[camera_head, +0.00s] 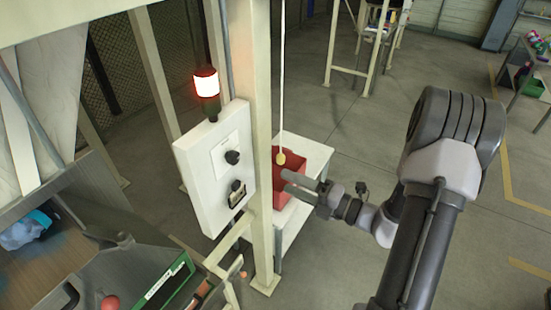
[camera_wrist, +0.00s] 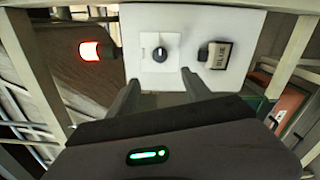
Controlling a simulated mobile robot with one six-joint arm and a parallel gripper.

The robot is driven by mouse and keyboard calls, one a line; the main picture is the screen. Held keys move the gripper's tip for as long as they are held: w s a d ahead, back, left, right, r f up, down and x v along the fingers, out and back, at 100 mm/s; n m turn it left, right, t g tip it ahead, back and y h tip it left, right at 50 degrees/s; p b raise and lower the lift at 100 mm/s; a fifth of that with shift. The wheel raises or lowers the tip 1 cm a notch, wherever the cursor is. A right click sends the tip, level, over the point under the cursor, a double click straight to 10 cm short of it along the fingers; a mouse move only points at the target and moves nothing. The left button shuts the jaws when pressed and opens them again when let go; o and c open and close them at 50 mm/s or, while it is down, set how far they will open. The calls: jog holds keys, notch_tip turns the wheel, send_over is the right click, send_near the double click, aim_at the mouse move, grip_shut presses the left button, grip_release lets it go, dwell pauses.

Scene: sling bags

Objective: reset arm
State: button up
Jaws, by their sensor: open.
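My gripper (camera_head: 300,187) is at the end of my arm, near the middle of the head view, just right of a cream post. In the wrist view its two dark fingers (camera_wrist: 160,88) stand apart with nothing between them. A white control box (camera_head: 208,190) is mounted on the post, left of my gripper. The box also shows in the wrist view (camera_wrist: 210,75), ahead of the fingers. It carries a black rotary knob (camera_head: 232,157) and a dark switch with a label plate (camera_head: 237,193). The knob shows beyond the fingertips in the wrist view (camera_wrist: 160,54), apart from them.
A lit red-and-white lamp (camera_head: 206,85) stands above the box. The cream post (camera_head: 262,240) is close to my gripper. A red bin (camera_head: 296,170) sits on a white table (camera_head: 312,153) behind it. A cord (camera_head: 282,80) hangs there. Open floor lies at right.

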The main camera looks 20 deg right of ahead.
jog(key=s+a+f+n+g+y+b, duration=0.1)
jog(key=s+a+f+n+g+b, duration=0.25)
jog(key=a+n+g+b, duration=0.35)
jog(key=s+a+f+n+g+y+b, duration=0.1)
jog(key=s+a+f+n+g+b, duration=0.25)
jog(key=a+n+b, duration=0.4)
jog(key=s+f+n+t+h+b, duration=0.1)
jog(key=s+f+n+h+b, duration=0.3)
jog(key=n, duration=0.8)
jog(key=s+f+n+h+b, duration=0.4)
jog(key=s+n+h+b, duration=0.2)
jog(key=n, duration=0.7)
jog(key=s+b, duration=0.2)
jog(key=b, duration=0.1)
jog(key=shift+f+t+h+b, duration=0.3)
jog(key=shift+f+t, duration=0.05)
jog(key=shift+f, duration=0.05)
